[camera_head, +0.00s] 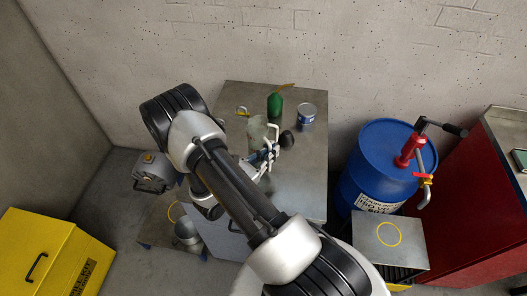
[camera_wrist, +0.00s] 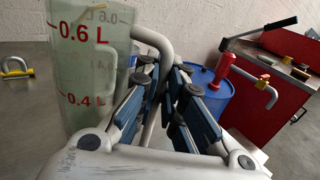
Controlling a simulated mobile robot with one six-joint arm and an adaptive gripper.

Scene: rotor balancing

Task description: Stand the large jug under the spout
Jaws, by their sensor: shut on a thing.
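A clear, greenish measuring jug (camera_wrist: 92,60) with red marks, 0.6 L and 0.4 L among them, fills the left of the wrist view. In the head view the jug (camera_head: 257,130) shows over the metal table, partly hidden by my arm. My gripper (camera_wrist: 162,85) is shut on the jug's pale handle; it also shows in the head view (camera_head: 272,152). The jug looks upright; its base is hidden, so I cannot tell whether it touches the table. The spout (camera_head: 425,192) hangs from the red pump on the blue drum, above a stand (camera_head: 370,249) with a yellow ring.
The metal table (camera_head: 305,190) also holds a green bottle (camera_head: 275,104), a blue and white can (camera_head: 307,115), a dark round object (camera_head: 287,139) and a yellow padlock-like piece (camera_head: 243,111). The blue drum (camera_head: 365,180) and red cabinet (camera_head: 475,210) stand right; a yellow box (camera_head: 45,255) stands left.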

